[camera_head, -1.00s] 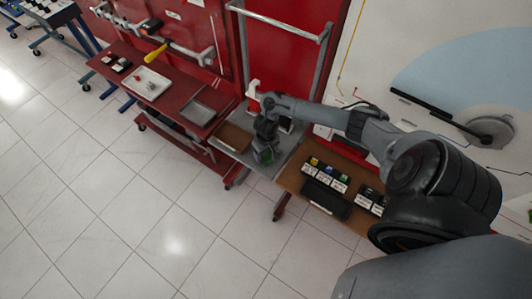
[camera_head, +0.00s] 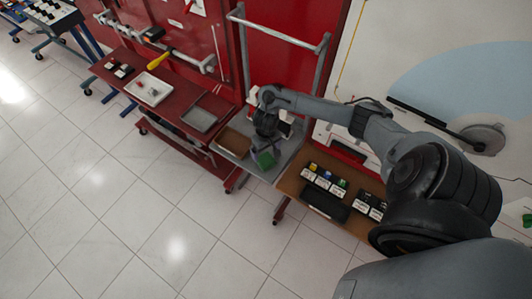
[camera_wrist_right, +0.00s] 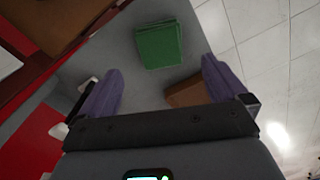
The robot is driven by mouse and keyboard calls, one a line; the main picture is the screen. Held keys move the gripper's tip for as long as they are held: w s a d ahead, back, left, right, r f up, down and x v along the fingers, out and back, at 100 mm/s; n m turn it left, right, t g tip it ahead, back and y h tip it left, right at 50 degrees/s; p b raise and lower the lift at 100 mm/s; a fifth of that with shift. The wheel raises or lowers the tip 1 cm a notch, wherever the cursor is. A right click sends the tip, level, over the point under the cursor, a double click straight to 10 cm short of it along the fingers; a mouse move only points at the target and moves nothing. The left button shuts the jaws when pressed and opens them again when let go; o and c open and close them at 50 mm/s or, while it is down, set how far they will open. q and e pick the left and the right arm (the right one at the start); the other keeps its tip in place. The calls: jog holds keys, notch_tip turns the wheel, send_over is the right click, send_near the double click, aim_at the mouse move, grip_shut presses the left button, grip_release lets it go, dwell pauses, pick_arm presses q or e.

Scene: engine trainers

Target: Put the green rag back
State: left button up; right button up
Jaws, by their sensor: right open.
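The green rag (camera_head: 266,159) lies folded on the grey cart top (camera_head: 285,160), near its front edge. It also shows in the right wrist view (camera_wrist_right: 159,45) as a flat green block, ahead of the fingers and between their lines. My right gripper (camera_head: 262,150) is above the cart top beside the rag, and its arm hides part of the cart. In the wrist view the purple fingers of my right gripper (camera_wrist_right: 165,85) are spread wide with nothing between them. The rag is apart from both fingers. My left gripper is not in view.
A brown tray (camera_head: 234,142) sits on the left of the cart top. A red bench (camera_head: 160,95) with a white tray (camera_head: 148,88) and grey tray (camera_head: 198,118) stands left. A brown table (camera_head: 335,195) with several small boxes stands right. The tiled floor in front is clear.

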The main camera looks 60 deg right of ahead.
notch_tip(320, 180, up, 5)
jog(key=p, duration=0.2)
jog(key=w+a+n+t+y, duration=0.1)
jog(key=a+n+t, duration=0.5)
jog(key=a, duration=1.6)
jog(key=s+a+r+n+g, duration=0.1)
jog(key=s+a+r+g, duration=0.1)
jog(key=s+r, duration=0.7)
jog(key=s, duration=0.3)
jog(key=shift+s+r+n+h, duration=0.15)
jog(key=shift+s+n+h, duration=0.15)
jog(key=shift+h, duration=0.1)
